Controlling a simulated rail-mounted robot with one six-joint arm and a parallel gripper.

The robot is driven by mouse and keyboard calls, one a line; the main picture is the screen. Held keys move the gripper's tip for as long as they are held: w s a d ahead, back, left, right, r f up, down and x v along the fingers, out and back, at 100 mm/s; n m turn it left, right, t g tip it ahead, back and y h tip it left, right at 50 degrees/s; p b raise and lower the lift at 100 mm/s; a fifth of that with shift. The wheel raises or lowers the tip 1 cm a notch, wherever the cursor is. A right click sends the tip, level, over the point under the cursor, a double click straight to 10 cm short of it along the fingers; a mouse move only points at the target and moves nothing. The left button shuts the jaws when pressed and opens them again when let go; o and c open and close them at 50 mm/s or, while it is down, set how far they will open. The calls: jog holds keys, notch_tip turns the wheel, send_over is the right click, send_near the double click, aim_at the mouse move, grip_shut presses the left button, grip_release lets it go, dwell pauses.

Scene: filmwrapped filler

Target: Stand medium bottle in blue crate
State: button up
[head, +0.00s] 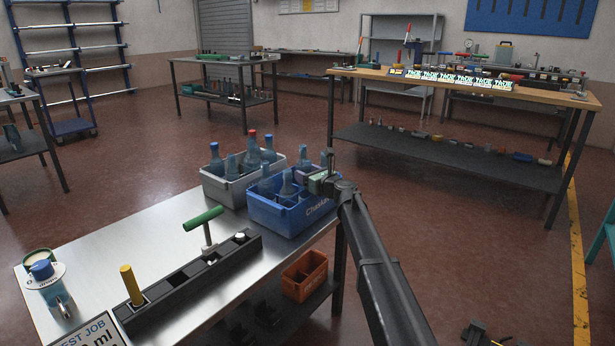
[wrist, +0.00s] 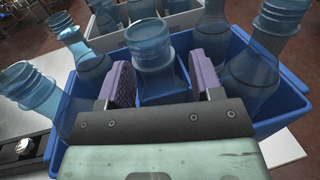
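The blue crate (head: 282,219) stands at the far right corner of the metal table, with several blue translucent bottles in it. My gripper (head: 308,176) is at the crate's right side, level with the bottle tops. In the wrist view its two purple pads (wrist: 162,88) lie on either side of a bottle (wrist: 155,62).
A grey crate (head: 227,188) with several bottles, some capped red or blue, stands right behind the blue crate. A black rack (head: 190,285) with a green-handled tool (head: 203,217) and a yellow cylinder (head: 131,284) lies nearer. A blue-topped bottle (head: 43,270) stands at the left edge.

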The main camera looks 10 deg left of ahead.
jog(key=shift+o, duration=1.1)
jog(key=shift+r+p, duration=0.2)
jog(key=shift+p, duration=0.1)
jog(key=v, duration=1.2)
jog(key=s+d+f+n+g+h, duration=0.2)
jog(key=s+f+n+g, duration=0.15)
jog(key=s+n, duration=0.4)
jog(key=s+d+f+n+g+h, duration=0.25)
jog(key=s+f+n, duration=0.25)
jog(key=s, duration=0.5)
jog(key=s+d+f+n+g+h, duration=0.1)
jog(key=s+d+f+n+g, duration=0.25)
jog(key=s+n, duration=0.35)
jog(key=s+d+f+n+g+h, duration=0.1)
jog(key=s+d+f+n+h, duration=0.1)
jog(key=s+d, duration=0.3)
jog(key=s+d+f+n+g+h, duration=0.2)
jog(key=s+d+n+h, duration=0.3)
jog(key=s, duration=0.7)
jog(key=shift+d+f, duration=0.5)
jog(key=shift+f, duration=0.15)
jog(key=shift+h, duration=0.25)
